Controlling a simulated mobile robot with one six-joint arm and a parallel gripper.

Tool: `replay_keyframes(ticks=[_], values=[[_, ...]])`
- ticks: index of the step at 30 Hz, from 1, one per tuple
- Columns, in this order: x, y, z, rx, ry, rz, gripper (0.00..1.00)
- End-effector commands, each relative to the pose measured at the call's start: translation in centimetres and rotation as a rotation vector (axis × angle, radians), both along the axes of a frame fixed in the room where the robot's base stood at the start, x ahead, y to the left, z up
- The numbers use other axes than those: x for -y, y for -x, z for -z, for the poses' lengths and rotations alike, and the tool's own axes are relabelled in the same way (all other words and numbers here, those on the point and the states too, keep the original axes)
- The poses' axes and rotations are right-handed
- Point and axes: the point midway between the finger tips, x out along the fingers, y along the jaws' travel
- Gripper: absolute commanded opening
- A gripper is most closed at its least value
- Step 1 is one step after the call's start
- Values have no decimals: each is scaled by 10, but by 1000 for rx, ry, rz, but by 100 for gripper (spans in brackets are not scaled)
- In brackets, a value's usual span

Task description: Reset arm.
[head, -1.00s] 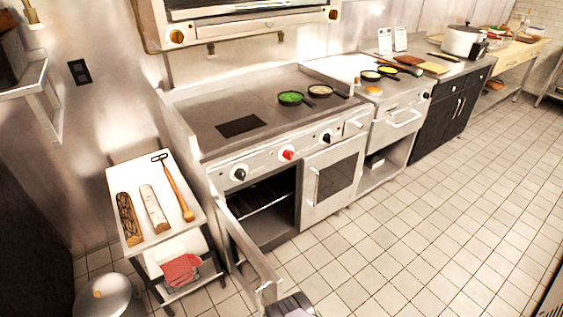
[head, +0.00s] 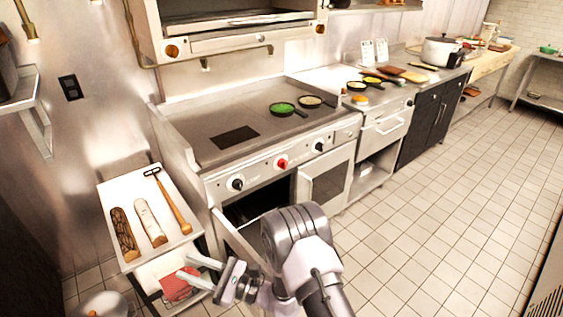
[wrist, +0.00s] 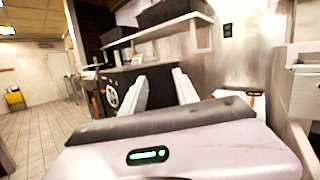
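My gripper (head: 184,266) is at the lower left of the head view, in front of the small side table (head: 178,212) and left of the range's open door. Its two fingers are spread with nothing between them. The wrist view also shows my gripper (wrist: 158,82) with its fingers apart and empty. My arm hides part of the range's front and the open door's lower part.
The range (head: 225,150) has its left oven door (head: 236,238) swung open close to my arm. Pans (head: 283,109) stand on its top. Two logs and a wooden-handled tool (head: 172,203) lie on the side table, with a red cloth (head: 175,288) below. The tiled floor (head: 440,210) at right is clear.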

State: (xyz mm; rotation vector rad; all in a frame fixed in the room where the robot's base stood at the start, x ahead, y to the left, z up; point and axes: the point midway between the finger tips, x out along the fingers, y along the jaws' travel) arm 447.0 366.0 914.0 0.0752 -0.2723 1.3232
Motion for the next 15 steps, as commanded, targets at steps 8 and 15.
replay_keyframes(ticks=[8,15], values=[[50,108,-172,438,372,-500,36],[174,180,-191,826,1022,-620,36]])
